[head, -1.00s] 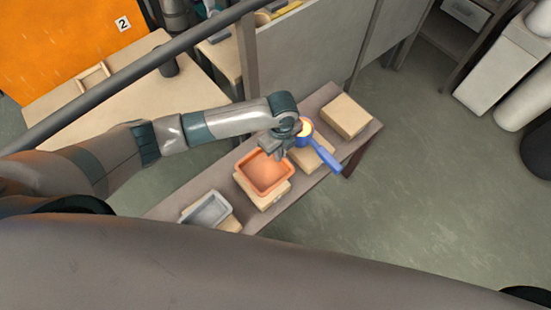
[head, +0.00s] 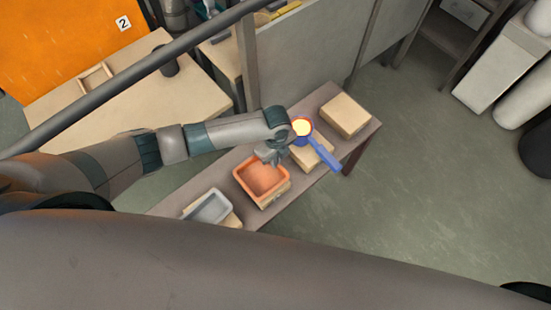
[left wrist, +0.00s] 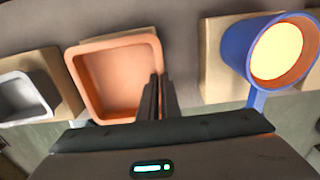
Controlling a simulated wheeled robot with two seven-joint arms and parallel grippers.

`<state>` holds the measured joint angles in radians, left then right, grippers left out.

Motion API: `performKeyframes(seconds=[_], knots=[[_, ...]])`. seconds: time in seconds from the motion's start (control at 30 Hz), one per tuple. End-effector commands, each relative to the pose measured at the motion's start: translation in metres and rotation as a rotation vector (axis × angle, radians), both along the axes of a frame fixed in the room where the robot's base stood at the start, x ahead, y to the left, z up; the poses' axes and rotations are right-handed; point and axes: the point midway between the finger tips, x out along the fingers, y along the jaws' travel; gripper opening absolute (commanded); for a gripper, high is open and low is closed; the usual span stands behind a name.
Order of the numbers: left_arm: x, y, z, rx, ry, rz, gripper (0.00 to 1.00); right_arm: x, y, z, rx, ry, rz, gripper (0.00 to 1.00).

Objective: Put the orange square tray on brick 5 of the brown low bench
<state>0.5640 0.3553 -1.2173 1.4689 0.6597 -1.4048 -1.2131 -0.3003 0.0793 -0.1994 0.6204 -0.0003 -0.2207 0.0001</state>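The orange square tray (head: 262,178) sits at or just above a pale brick (head: 274,197) near the middle of the brown low bench (head: 170,203); I cannot tell if they touch. My left gripper (head: 268,156) is at the tray's far right rim. In the left wrist view its fingers (left wrist: 159,98) are close together on the right wall of the tray (left wrist: 112,72), apparently pinching it. A bare brick (head: 345,116) lies at the bench's far right end. No brick numbers are readable. My right gripper is not in view.
A blue handled pan (head: 318,149) with a yellow inside is over the brick to the right, close to my gripper. A grey tray (head: 209,208) is over a brick to the left. A grey panel (head: 300,60) stands behind the bench.

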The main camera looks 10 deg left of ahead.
Motion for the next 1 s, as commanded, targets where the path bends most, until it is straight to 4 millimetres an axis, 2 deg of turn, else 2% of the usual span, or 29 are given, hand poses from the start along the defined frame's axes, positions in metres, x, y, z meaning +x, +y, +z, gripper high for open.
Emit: performKeyframes(seconds=[0.37,0.4,0.47,0.77,1.0], knots=[[0.000,0.000,-0.003,-0.001,-0.001,0.000,0.00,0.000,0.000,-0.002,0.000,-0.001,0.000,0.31],[0.000,0.000,-0.003,0.000,0.000,0.000,0.11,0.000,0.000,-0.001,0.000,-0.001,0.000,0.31],[0.000,0.000,-0.003,0.000,0.000,0.000,0.22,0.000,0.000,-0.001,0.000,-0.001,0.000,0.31],[0.000,0.000,-0.002,0.000,0.000,0.000,0.22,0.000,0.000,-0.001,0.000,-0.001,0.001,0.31],[0.001,0.000,0.010,-0.001,-0.002,-0.001,0.22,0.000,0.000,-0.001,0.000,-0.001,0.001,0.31]])
